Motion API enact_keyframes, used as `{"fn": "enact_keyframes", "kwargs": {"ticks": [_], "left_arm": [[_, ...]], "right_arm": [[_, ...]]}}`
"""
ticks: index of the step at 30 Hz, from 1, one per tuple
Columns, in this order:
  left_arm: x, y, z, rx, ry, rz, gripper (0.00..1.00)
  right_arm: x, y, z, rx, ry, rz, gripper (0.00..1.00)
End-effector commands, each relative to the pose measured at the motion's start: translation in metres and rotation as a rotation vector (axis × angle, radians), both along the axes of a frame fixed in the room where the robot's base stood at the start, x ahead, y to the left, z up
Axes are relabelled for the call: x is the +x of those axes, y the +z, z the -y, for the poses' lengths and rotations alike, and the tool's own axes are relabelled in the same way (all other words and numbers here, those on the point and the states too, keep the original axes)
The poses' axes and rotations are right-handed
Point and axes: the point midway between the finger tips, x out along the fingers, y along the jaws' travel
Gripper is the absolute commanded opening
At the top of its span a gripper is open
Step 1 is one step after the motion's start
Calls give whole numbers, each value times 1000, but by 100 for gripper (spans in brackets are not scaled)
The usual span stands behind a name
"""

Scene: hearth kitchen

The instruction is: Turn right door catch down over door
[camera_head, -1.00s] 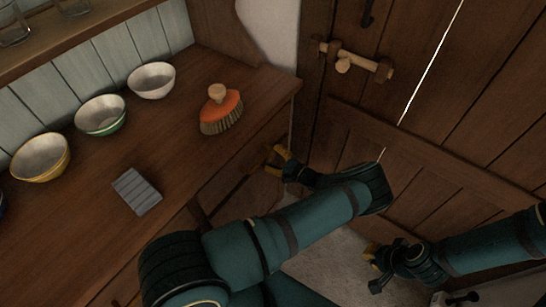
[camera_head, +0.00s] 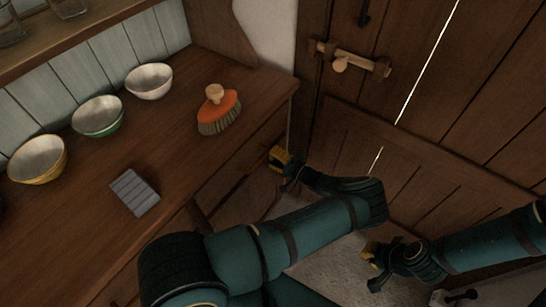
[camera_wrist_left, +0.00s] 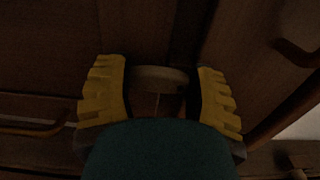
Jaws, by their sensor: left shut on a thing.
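My left gripper (camera_head: 281,160) is low beside the front of the wooden counter (camera_head: 165,175). In the left wrist view its two yellow-padded fingers (camera_wrist_left: 162,98) stand on either side of a small rounded wooden piece, which looks like the right door catch (camera_wrist_left: 160,78), and are shut on it. The picture is dark, so the catch's exact angle is hard to tell. In the head view the catch is hidden behind the gripper and the counter edge. My right gripper (camera_head: 374,268) is open and empty, low at the lower right, away from the cupboard.
An orange brush (camera_head: 219,115), several bowls (camera_head: 98,117) and a grey slab (camera_head: 134,192) are on the counter. A plank door (camera_head: 430,165) with a wooden latch (camera_head: 350,60) stands to the right. Curved handles (camera_wrist_left: 35,128) flank the gripper in the wrist view. Floor shows below my arms.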

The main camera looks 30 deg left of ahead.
Motion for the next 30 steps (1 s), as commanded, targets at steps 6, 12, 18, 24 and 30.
{"fn": "enact_keyframes", "kwargs": {"ticks": [6,12,18,24,30], "left_arm": [[1,0,0,-3,-1,34,22],[1,0,0,-3,-1,39,22],[1,0,0,-3,-1,38,22],[1,0,0,-3,-1,37,92],[1,0,0,-3,-1,37,92]], "right_arm": [[0,0,0,0,0,0,0],[0,0,0,0,0,0,0],[0,0,0,0,0,0,0],[0,0,0,0,0,0,0],[0,0,0,0,0,0,0]]}}
